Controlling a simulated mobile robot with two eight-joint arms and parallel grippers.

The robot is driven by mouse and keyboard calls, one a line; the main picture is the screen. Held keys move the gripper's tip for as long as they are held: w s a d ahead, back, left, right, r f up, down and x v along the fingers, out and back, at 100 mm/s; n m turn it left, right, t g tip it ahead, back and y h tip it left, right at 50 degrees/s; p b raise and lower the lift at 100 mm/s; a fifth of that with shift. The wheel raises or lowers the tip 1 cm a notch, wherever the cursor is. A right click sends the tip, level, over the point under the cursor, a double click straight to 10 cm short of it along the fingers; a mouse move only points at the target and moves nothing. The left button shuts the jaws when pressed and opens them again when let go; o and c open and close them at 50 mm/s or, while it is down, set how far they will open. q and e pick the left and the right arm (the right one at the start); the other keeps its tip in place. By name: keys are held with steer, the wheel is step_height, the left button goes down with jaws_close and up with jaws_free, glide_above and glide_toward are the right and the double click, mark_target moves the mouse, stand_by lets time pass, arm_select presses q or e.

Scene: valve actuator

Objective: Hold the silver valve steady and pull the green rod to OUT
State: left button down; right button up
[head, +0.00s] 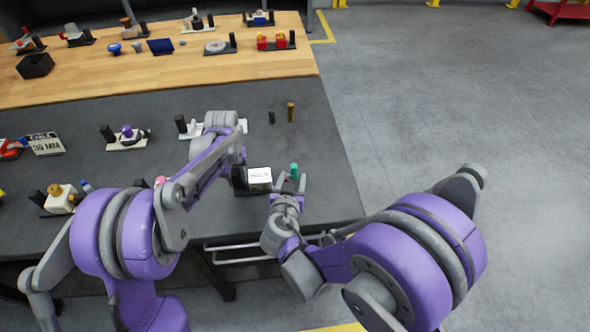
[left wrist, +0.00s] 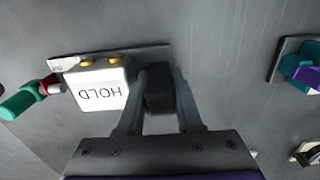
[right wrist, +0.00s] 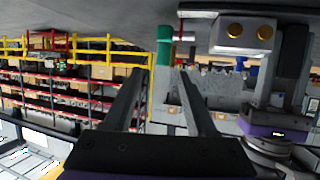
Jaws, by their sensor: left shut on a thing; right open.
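The silver valve (left wrist: 98,88) is a pale box marked HOLD, with two brass studs on one side, mounted beside a black block (left wrist: 158,95) on the table. It also shows in the head view (head: 260,176). The green rod (left wrist: 20,101) sticks out from the valve's side, with a red band and a silver stem. My left gripper (left wrist: 160,75) is shut on the black block, not on the box itself. My right gripper (right wrist: 161,75) is open, its fingers on either side of the green rod (right wrist: 164,45), which lies near the fingertips. Contact cannot be told.
The dark table (head: 310,150) ends just right of the valve. A black peg (head: 271,117) and a brass peg (head: 291,112) stand behind it. Other fixtures, including one with a purple knob (head: 127,131), stand to the left. Floor to the right is clear.

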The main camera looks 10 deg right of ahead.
arm_select(q)
steer(key=shift+s+f, duration=0.1)
steer(key=shift+f, duration=0.1)
arm_select(e)
steer(key=v, duration=0.5)
steer(key=shift+s, duration=0.15)
arm_select(q)
steer(key=shift+a, duration=0.1)
steer(key=shift+c, duration=2.4)
jaws_free()
steer(key=shift+r, duration=0.1)
